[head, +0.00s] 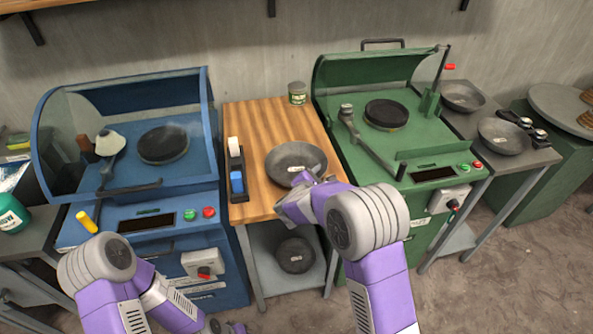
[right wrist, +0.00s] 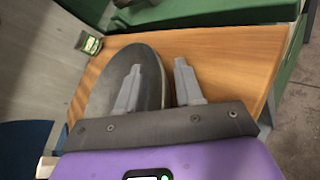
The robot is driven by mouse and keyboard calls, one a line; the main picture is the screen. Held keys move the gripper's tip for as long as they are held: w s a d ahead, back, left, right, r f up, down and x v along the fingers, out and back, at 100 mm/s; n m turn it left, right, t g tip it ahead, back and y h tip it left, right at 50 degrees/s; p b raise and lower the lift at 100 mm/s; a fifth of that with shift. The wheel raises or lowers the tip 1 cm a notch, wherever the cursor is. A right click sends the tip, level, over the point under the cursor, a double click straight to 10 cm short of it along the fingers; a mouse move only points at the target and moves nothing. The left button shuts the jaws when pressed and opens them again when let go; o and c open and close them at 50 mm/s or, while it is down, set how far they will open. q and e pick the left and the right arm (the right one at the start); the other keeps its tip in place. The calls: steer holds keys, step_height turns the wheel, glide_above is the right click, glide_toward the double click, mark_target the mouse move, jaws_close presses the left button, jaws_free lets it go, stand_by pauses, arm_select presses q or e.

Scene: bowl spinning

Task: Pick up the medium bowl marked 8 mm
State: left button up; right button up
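A grey metal bowl (head: 291,157) with a small white label sits on the wooden tabletop (head: 262,125); the label is too small to read. My right gripper (head: 295,195) is at its near edge. In the right wrist view my right gripper (right wrist: 160,68) is open, one finger overlapping the bowl (right wrist: 105,85) and the other past its rim, with the rim edge showing between them. Contact cannot be told. Other labelled grey bowls are on the lower shelf (head: 295,255) and on the right-hand table (head: 462,95) (head: 503,136). My left arm is low at left; its gripper (head: 228,327) is barely visible at the bottom edge.
A blue machine (head: 185,235) stands left of the wooden table and a green machine (head: 440,140) right of it, both with raised covers. A green-labelled can (head: 297,93) is at the table's back. A narrow dark tray (head: 238,195) holds blue and white items left of the bowl.

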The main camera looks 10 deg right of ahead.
steer(key=shift+c, duration=0.4)
jaws_close()
